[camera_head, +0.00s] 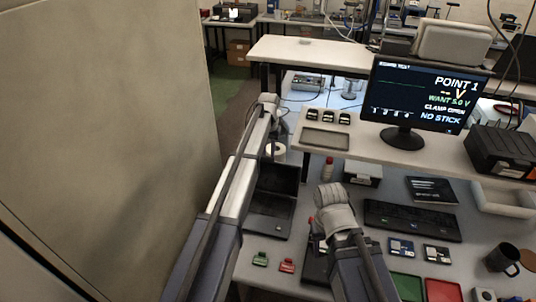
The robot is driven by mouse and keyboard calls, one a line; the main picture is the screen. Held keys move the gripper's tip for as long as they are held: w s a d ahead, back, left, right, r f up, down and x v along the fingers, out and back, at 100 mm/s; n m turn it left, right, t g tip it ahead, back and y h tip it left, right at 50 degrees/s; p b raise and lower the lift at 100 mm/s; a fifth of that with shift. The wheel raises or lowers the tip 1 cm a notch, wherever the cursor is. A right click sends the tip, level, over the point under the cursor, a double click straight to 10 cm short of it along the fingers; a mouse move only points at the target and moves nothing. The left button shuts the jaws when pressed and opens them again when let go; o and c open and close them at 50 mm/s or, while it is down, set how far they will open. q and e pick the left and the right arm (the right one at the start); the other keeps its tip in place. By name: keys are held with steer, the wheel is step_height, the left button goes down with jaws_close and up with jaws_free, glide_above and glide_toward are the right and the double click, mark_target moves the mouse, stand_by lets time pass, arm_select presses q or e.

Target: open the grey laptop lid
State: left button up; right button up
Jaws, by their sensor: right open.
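The laptop (270,204) stands at the left end of the workbench, dark grey to black in this light. Its lid (279,179) stands raised behind the keyboard, with a dark screen. My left arm crosses in front and hides the laptop's left side. My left gripper (281,128) is beyond the laptop, up by the left end of the raised shelf; its fingers are too small to read. My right gripper (319,232) is open, right of the laptop and apart from it, above a dark flat object (317,264); its wrist partly hides the fingers.
A monitor (418,95) stands on the raised shelf (375,149) behind. A keyboard (412,220), a black mug (503,259), green and red trays (444,290) and small modules fill the right side. A large beige panel (100,120) closes off the left.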

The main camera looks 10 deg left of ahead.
arm_select(q)
steer(key=o, duration=1.1)
steer(key=shift+o, duration=0.2)
step_height(320, 180, up, 8)
steer(key=p, duration=0.7)
steer(key=shift+f+p, duration=0.15)
steer(key=shift+p, duration=0.2)
